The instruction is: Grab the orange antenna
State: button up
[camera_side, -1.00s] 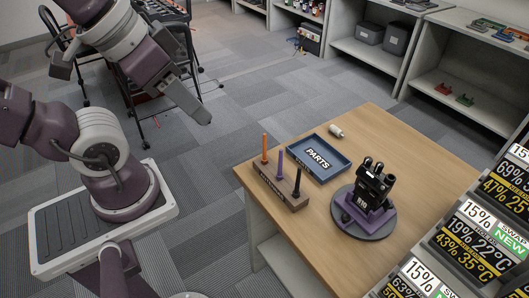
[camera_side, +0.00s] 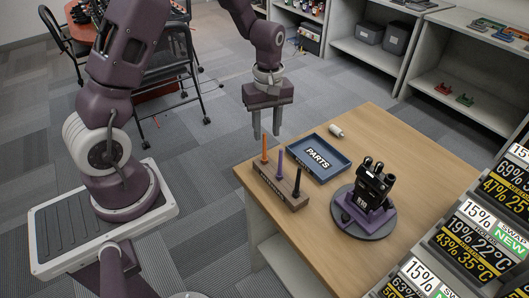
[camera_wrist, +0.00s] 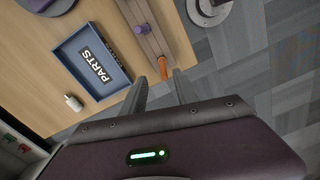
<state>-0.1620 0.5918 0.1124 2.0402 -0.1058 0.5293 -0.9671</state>
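The orange antenna (camera_side: 264,148) stands upright at the left end of a brown wooden rack (camera_side: 279,187) on the table. A purple antenna (camera_side: 280,163) and a black antenna (camera_side: 297,182) stand beside it in the same rack. My gripper (camera_side: 266,136) points down, with its two fingers apart and nothing between them. In the side view its fingertips appear just above the orange antenna's top. In the wrist view, the orange antenna (camera_wrist: 163,68) shows just beyond the gap between the fingertips (camera_wrist: 158,75), not touching them as far as I can tell.
A blue PARTS tray (camera_side: 341,172) lies behind the rack. A small white cylinder (camera_side: 336,130) sits near the table's back edge. A black radio (camera_side: 371,187) in a purple holder stands on a round grey base to the right. Label displays (camera_side: 480,235) line the right side.

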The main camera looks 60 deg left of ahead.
aim_at(265, 158)
jog(key=f, duration=0.3)
jog(key=s+f, duration=0.1)
jog(key=f, duration=0.1)
jog(key=shift+d+f, duration=0.1)
jog(key=shift+d, duration=0.05)
grip_shut()
jog(key=shift+w, duration=0.1)
